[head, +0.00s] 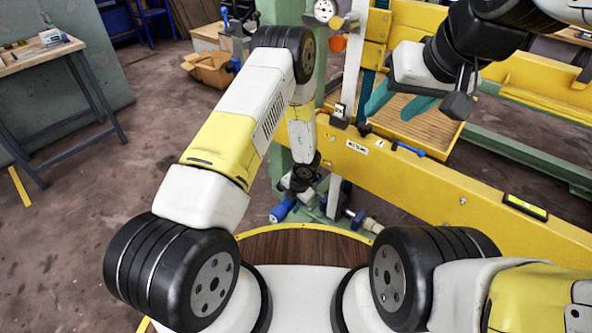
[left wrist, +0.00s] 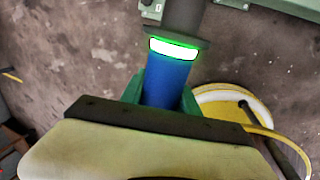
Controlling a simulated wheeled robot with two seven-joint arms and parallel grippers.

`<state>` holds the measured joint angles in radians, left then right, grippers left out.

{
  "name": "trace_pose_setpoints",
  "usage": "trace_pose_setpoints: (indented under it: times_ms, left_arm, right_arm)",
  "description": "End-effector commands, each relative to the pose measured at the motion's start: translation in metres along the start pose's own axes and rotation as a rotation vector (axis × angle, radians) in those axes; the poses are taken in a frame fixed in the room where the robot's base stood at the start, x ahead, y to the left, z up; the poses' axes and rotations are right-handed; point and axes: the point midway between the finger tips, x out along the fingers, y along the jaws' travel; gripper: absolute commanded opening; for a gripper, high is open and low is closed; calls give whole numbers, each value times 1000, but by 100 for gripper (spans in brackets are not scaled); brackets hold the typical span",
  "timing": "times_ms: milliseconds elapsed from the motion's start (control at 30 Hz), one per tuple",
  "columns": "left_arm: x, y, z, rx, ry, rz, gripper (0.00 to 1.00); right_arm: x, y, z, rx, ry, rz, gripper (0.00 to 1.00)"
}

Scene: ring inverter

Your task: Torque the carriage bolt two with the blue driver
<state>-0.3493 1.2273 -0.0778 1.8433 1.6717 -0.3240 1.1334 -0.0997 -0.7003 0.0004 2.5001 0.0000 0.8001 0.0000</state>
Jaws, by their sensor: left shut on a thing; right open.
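My left gripper (head: 300,184) hangs low at the end of the left arm, in front of the yellow beam. In the left wrist view its green fingers are shut on the blue driver (left wrist: 168,84). The driver has a blue barrel, a glowing green and white ring and a dark grey end beyond it. In the head view a blue part (head: 283,210) shows just below the left gripper; I cannot tell whether it is the driver. My right gripper (head: 425,95) is open above the yellow beam. Carriage bolt two cannot be made out for certain.
The yellow beam (head: 450,190) crosses ahead and carries a blue-handled tool (head: 408,149) and a yellow-black level (head: 525,206). A green post (head: 280,125) stands behind the left arm. A workbench (head: 45,52) stands at far left.

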Motion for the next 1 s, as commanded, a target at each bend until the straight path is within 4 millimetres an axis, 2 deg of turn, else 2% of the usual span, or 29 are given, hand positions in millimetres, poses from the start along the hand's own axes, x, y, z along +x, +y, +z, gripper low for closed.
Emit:
trace_pose_setpoints:
  times_ms: [467, 667, 1000]
  left_arm:
    - [2, 1, 1, -9, -1, 4, 0]
    - [2, 2, 12, -11, -3, 5, 0]
    - [2, 1, 42, -10, -2, 3, 0]
  right_arm:
    - [0, 0, 0, 0, 0, 0, 52]
    - [0, 0, 0, 0, 0, 0, 52]
    - [0, 0, 0, 0, 0, 0, 52]
